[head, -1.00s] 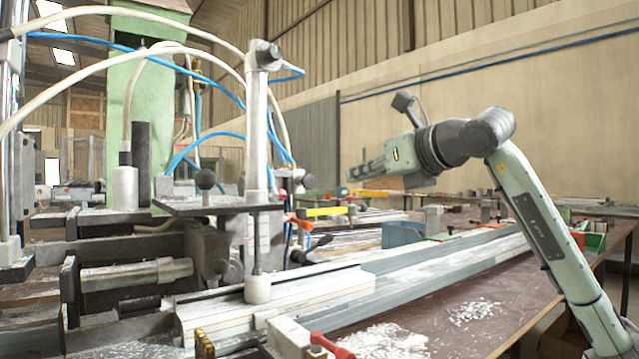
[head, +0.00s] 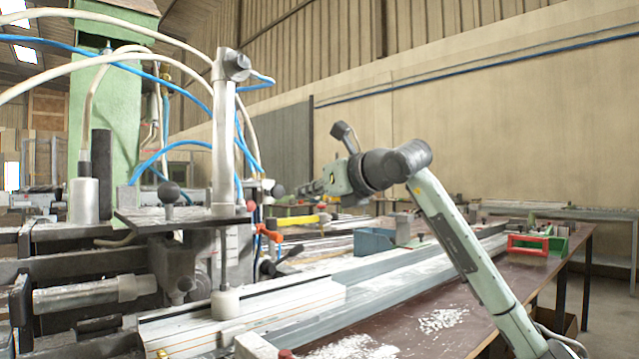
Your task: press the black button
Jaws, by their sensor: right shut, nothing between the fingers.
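Two dark round knobs show on the clamp machine. One black ball knob (head: 169,191) stands upright on the dark flat plate, left of the metal post. A smaller dark knob (head: 278,190) sticks out on the machine's right side, above a red knob (head: 250,206). I cannot tell for sure which is the black button. My right gripper (head: 302,190) is shut and empty, pointing left towards the smaller dark knob. It appears close to that knob in the picture, but I cannot tell contact or depth. My left gripper is not in view.
A metal post (head: 223,150) with hoses stands left of the gripper. Long grey profiles (head: 390,283) lie along the brown bench (head: 470,300), with metal shavings. The air above the bench's right part is clear.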

